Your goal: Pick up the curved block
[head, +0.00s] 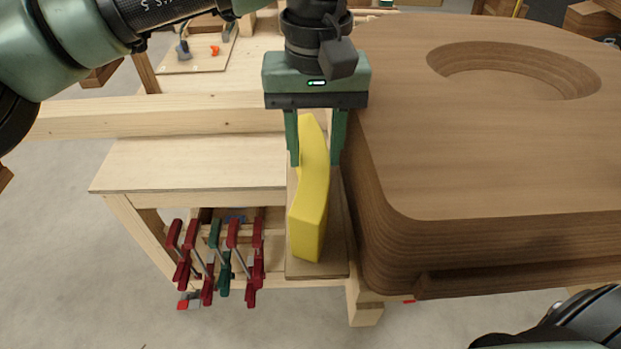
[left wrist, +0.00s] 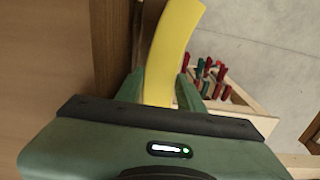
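The yellow curved block (head: 311,205) stands on a narrow wooden board between a pale bench and a large brown wooden form. Its near end seems to rest on the board. My left gripper (head: 316,155) comes down over the block's far part, with one green finger on each side. The left wrist view also shows the block (left wrist: 170,50) between the fingers (left wrist: 162,85). The fingers are very close to its sides; I cannot tell whether they touch it. My right gripper is not in view.
The brown form (head: 480,130), with a round recess, stands close on the right. The pale bench top (head: 190,165) is clear on the left. Red and green clamps (head: 215,255) hang below it. A wooden beam (head: 170,118) runs behind the bench top.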

